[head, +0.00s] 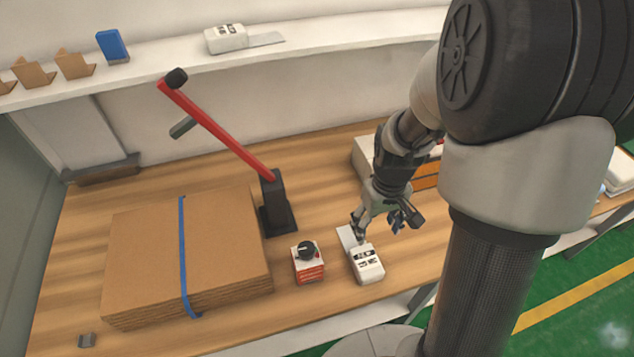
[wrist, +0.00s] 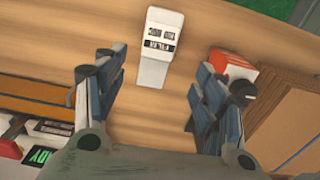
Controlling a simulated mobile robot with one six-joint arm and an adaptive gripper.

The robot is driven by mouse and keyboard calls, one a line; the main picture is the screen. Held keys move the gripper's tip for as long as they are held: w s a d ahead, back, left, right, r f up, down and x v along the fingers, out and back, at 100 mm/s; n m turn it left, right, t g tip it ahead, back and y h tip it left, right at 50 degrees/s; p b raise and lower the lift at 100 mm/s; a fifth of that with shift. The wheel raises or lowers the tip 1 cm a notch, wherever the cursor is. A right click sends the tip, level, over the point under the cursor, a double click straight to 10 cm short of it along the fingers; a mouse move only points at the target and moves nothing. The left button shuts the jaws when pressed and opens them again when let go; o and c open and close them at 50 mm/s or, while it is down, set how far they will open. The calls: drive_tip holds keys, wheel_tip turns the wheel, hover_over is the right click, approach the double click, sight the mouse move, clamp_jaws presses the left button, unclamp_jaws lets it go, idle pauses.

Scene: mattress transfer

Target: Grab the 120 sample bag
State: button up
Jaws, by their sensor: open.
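A white bag with a black printed label (head: 367,265) lies on the wooden table near its front edge, with a pale flat tail toward the back. The print is too small to read surely as 120. My gripper (head: 381,226) is above and just behind the bag, open and empty. In the wrist view the bag (wrist: 163,33) lies ahead, between the lines of the two spread fingers (wrist: 150,85), its tail reaching toward the gap. No finger appears to touch it.
A red-and-white box with a black knob (head: 308,262) stands close left of the bag. A strapped cardboard stack (head: 150,250) and a red-armed lever tool (head: 225,137) are farther left. Another white labelled bag (head: 226,39) lies on the back shelf.

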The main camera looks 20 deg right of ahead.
sight(366, 259)
drive_tip(key=o, duration=0.3)
wheel_tip(366, 259, down, 13)
drive_tip(key=b, duration=0.4)
drive_tip(key=shift+r, duration=0.1)
drive_tip(key=shift+w+f+b, duration=0.15)
drive_tip(key=shift+f+b, duration=1.05)
drive_tip(key=shift+f, duration=1.6)
drive_tip(key=shift+r, duration=0.1)
drive_tip(key=shift+c, duration=0.4)
drive_tip(key=c, duration=1.1)
